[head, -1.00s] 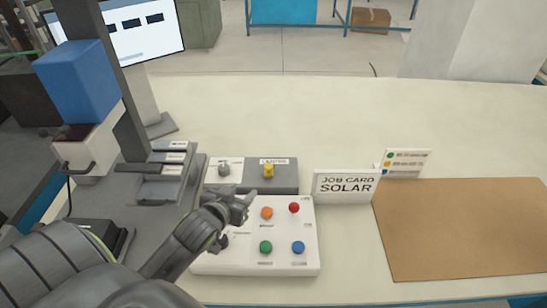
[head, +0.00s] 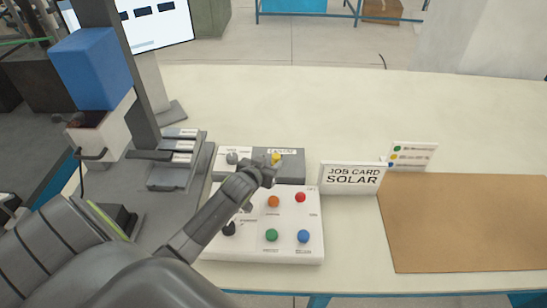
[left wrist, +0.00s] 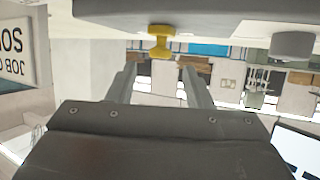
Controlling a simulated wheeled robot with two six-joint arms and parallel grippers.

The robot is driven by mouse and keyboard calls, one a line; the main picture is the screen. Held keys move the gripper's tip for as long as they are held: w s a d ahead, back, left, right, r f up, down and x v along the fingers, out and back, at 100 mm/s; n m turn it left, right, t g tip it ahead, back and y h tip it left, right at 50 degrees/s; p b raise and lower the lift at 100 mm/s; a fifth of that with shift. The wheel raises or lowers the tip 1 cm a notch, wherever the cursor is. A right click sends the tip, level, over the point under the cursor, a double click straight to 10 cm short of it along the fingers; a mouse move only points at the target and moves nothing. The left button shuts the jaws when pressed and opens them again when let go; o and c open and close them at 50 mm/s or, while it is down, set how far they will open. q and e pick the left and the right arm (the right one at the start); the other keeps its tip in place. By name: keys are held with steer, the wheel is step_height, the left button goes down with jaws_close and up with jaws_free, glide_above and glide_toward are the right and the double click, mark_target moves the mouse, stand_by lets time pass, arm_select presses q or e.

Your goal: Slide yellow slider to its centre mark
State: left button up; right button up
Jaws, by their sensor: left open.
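The yellow slider (head: 276,158) is a small knob on a grey box (head: 293,170) behind the white button panel. It also shows in the left wrist view (left wrist: 161,42), where the picture is upside down. There it lies just beyond and between the fingertips, apart from both. My left gripper (head: 266,168) is open and close in front of the knob, hiding its lower part. Its two fingers show in the left wrist view (left wrist: 162,72). A centre mark cannot be made out. My right gripper is not in view.
The white panel (head: 311,250) carries orange, red, green and blue buttons below my left arm. A grey knob (head: 232,158) sits left of the slider. A job card reading SOLAR (head: 352,180) stands to the right, beside a brown mat (head: 460,225). The table behind is clear.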

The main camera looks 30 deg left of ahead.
mark_target(276, 157)
arm_select(q)
steer(key=shift+x, duration=2.15)
jaws_close()
